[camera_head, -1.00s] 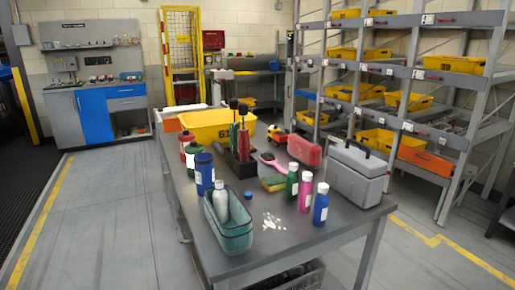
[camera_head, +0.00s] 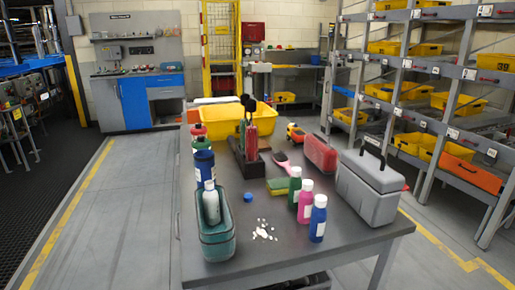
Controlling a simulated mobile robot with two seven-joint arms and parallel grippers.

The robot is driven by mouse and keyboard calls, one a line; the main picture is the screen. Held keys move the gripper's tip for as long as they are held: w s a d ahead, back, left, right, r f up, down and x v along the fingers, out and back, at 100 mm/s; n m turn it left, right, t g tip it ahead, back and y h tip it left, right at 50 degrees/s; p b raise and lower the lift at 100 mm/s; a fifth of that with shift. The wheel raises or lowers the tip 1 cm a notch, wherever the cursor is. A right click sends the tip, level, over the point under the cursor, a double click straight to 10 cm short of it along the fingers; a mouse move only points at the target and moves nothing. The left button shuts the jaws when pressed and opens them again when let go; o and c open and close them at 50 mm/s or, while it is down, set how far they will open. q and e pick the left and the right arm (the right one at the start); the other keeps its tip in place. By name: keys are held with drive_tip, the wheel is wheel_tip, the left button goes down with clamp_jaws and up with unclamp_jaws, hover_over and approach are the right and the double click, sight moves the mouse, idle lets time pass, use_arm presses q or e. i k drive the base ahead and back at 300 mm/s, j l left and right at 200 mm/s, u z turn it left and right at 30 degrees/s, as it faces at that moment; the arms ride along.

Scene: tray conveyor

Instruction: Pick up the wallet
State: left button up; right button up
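I cannot make out a clear wallet in the head view. A red, rounded case-like object (camera_head: 320,153) stands on the grey table (camera_head: 275,236), left of a grey toolbox (camera_head: 369,188); I cannot tell if it is the wallet. A teal basket (camera_head: 216,241) at the table's front left holds a white bottle (camera_head: 211,203). Neither of my grippers is in view.
Green, pink and blue bottles (camera_head: 317,219) stand near the front right, by white bits (camera_head: 263,234) and a blue cap (camera_head: 248,197). A dark holder (camera_head: 246,168) and a yellow bin (camera_head: 222,121) stand farther back. Shelving (camera_head: 421,74) is at right; floor at left is clear.

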sight(263, 145)
drive_tip(key=i+l+z, duration=0.15)
drive_tip(key=l, duration=0.2)
drive_tip(key=i+l+z, duration=0.1)
drive_tip(key=l, duration=0.2)
drive_tip(key=i+l+z, duration=0.2)
drive_tip(key=l+z, duration=0.3)
drive_tip(key=i+l+z, duration=0.3)
drive_tip(key=z, duration=0.2)
drive_tip(key=i+l+z, duration=0.35)
drive_tip(key=z, duration=0.15)
drive_tip(key=i+l+z, duration=0.15)
drive_tip(key=i, duration=0.35)
drive_tip(key=i+l+z, duration=0.15)
drive_tip(key=i, duration=0.35)
drive_tip(key=i+u, duration=0.9)
drive_tip(key=i+j+u, duration=0.1)
drive_tip(key=i+u, duration=0.2)
drive_tip(key=u, duration=0.2)
drive_tip(key=i+u, duration=0.35)
drive_tip(key=u, duration=0.15)
drive_tip(key=i+u, duration=0.35)
drive_tip(key=i+l+u, duration=0.15)
drive_tip(key=i+u, duration=0.2)
drive_tip(key=i, duration=0.2)
